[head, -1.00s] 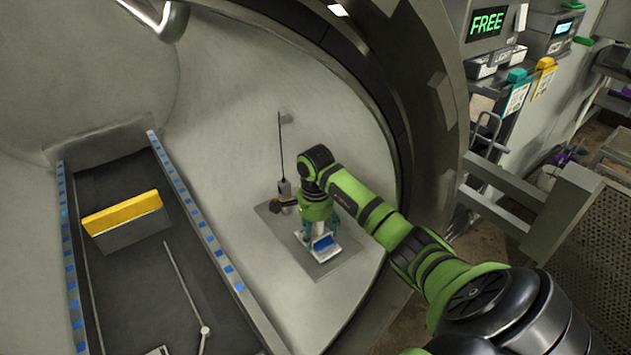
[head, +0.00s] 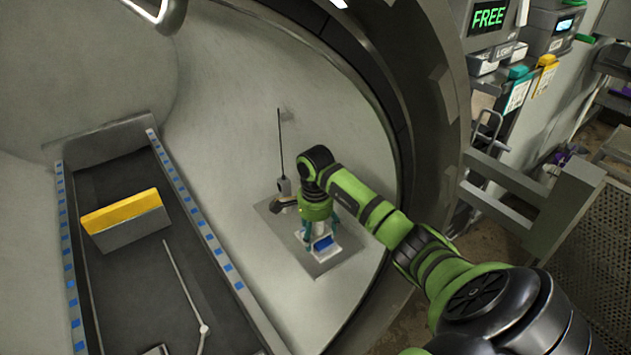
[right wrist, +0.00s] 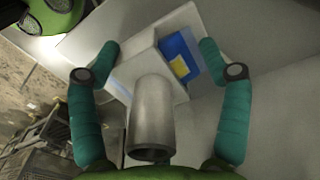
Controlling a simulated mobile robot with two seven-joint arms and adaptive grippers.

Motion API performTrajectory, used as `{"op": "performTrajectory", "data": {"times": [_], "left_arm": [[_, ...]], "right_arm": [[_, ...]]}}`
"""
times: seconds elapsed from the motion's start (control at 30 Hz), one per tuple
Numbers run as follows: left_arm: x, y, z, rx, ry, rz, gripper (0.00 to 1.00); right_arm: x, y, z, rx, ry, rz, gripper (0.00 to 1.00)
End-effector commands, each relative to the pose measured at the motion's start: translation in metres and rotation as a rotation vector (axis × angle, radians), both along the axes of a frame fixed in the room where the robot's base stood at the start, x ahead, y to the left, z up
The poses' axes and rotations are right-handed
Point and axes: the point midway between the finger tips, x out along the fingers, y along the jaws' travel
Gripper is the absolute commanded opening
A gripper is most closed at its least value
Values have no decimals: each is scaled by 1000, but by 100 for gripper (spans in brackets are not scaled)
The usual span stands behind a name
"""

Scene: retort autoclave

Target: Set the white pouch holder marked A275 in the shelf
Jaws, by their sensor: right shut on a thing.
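My right gripper (head: 321,232) points down inside the round chamber, its teal fingers on either side of a white pouch holder (head: 325,253). In the right wrist view the fingers (right wrist: 160,60) are shut on the white holder (right wrist: 128,72), which has a blue panel with a yellow patch. The marking A275 cannot be read. The holder is over a flat grey shelf plate (head: 343,264) on the chamber's curved wall. I cannot tell whether it touches the plate. My left gripper is not in view.
A thin dark rod on a small grey block (head: 284,187) stands close left of my right gripper. A dark track with blue-marked rails carries a yellow-topped grey block (head: 122,216). The chamber's thick rim (head: 440,120) curves behind my right arm.

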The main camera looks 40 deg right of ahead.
Motion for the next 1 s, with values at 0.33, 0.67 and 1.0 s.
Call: {"op": "performTrajectory", "data": {"times": [0.33, 0.67, 1.0], "left_arm": [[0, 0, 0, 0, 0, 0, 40], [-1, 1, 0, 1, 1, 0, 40], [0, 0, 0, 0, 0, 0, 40]], "right_arm": [[0, 0, 1, 0, -1, 0, 100], [1, 0, 10, 0, -2, 0, 100], [0, 0, 64, -1, -3, 0, 100]]}}
